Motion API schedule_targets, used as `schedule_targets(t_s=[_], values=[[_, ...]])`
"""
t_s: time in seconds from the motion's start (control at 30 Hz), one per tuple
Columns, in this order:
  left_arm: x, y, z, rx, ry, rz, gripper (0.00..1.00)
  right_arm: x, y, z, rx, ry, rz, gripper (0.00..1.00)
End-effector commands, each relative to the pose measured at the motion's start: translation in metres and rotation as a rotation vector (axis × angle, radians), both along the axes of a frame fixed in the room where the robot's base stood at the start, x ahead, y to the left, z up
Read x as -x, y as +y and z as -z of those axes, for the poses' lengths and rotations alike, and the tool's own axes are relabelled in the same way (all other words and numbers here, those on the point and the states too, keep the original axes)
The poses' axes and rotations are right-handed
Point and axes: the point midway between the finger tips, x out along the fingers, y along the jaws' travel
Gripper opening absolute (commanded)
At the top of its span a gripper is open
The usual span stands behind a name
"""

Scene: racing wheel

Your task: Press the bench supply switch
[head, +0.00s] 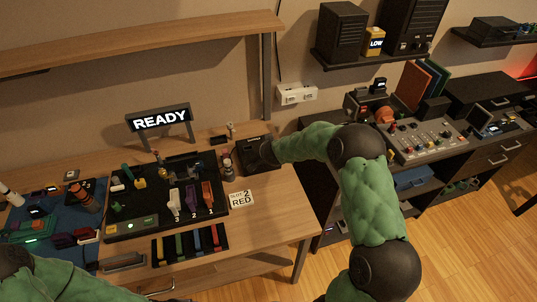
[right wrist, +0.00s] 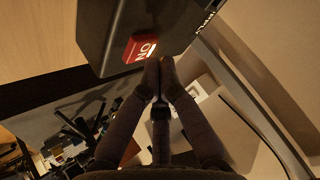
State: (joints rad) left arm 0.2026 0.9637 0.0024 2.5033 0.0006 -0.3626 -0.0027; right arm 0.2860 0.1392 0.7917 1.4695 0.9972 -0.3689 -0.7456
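The bench supply is a black box (head: 258,154) at the right end of the wooden workbench, against the wall. In the right wrist view the black box (right wrist: 115,22) fills the top, with a red rocker switch (right wrist: 140,46) marked in white letters, apparently ON. My right gripper (right wrist: 159,66) has its fingertips together and empty, right at the switch's lower edge. I cannot tell whether they touch it. In the head view my right arm reaches the box from the right, and its fingertips are hidden. My left arm shows at the lower left, its gripper out of frame.
A lit READY sign (head: 160,120) stands at the back of the bench. A white wall socket (head: 296,94) is close above my right forearm.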

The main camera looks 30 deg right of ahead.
Motion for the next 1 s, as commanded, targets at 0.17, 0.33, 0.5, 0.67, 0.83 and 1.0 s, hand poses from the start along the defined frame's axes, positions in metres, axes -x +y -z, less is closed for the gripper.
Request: schedule_targets(t_s=[0.17, 0.33, 0.5, 0.67, 0.83, 1.0], values=[[0.0000, 0.0000, 0.0000, 0.000, 0.000, 0.000, 0.40, 0.0000, 0.0000, 0.0000, 0.000, 0.000, 0.000, 0.00], [0.0000, 0.0000, 0.0001, 0.000, 0.000, 0.000, 0.40, 0.0000, 0.0000, 0.0003, 0.000, 0.000, 0.000, 0.00], [0.0001, 0.0000, 0.0018, 0.000, 0.000, 0.000, 0.40, 0.0002, 0.0001, 0.0048, 0.000, 0.002, 0.000, 0.00], [0.0000, 0.0000, 0.0033, 0.000, 0.000, 0.000, 0.40, 0.0003, 0.0000, 0.0092, 0.000, 0.000, 0.000, 0.00], [0.0000, 0.0000, 0.0030, 0.000, 0.000, 0.000, 0.40, 0.0003, 0.0000, 0.0090, 0.000, 0.000, 0.000, 0.00], [0.0000, 0.0000, 0.0027, 0.000, 0.000, 0.000, 0.40, 0.0003, 0.0001, 0.0086, 0.000, 0.000, 0.000, 0.00]])
